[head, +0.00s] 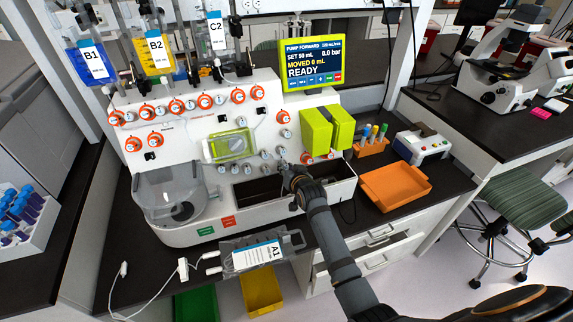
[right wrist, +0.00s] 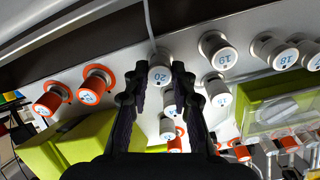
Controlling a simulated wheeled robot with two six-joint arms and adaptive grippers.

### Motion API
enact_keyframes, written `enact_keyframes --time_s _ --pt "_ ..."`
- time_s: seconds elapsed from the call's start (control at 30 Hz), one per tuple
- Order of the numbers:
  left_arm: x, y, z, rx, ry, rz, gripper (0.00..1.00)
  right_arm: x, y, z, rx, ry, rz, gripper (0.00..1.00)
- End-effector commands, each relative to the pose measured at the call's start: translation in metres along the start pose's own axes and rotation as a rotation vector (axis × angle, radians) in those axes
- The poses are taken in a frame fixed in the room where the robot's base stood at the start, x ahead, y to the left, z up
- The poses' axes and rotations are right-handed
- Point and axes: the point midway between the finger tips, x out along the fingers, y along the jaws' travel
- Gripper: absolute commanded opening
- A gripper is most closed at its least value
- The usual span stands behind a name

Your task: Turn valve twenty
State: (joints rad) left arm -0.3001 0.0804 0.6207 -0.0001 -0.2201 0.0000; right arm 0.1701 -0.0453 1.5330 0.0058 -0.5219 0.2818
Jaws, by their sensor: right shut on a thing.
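Valve twenty (right wrist: 160,74) is a grey-white knob with a blue "20" on its face, on the lower edge of the white machine panel. In the right wrist view my right gripper (right wrist: 160,82) has one finger on each side of this knob and is shut on it. In the head view my right gripper (head: 287,170) is at the right end of the lower row of knobs, and its tip hides most of the valve there. My left gripper is not in view.
Green pump blocks (head: 330,130) stand right of the gripper. An orange tray (head: 395,187) lies on the right bench. Bag A1 (head: 258,254) hangs at the front.

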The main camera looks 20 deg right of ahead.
Motion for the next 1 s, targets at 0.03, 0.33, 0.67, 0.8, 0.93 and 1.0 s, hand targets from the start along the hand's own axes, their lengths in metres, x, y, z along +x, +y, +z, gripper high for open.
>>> enact_keyframes --time_s 0.03,0.33,0.67,0.8,0.93,1.0 --pt "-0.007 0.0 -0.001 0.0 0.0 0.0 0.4 -0.001 -0.001 -0.004 0.042 0.001 0.001 0.0" --pt "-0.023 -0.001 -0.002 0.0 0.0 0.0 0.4 -0.001 0.0 -0.003 0.327 0.001 0.004 0.0" --pt "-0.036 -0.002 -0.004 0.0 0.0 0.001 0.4 -0.001 0.001 -0.002 0.639 0.002 0.008 0.0" --pt "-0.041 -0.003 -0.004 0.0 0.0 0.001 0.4 -0.001 0.001 -0.002 0.76 0.001 0.01 0.0" --pt "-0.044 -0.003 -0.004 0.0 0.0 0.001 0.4 -0.001 0.001 -0.002 0.858 0.002 0.011 0.0" --pt "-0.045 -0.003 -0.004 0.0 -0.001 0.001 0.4 0.0 0.001 -0.001 0.904 0.002 0.012 0.0"
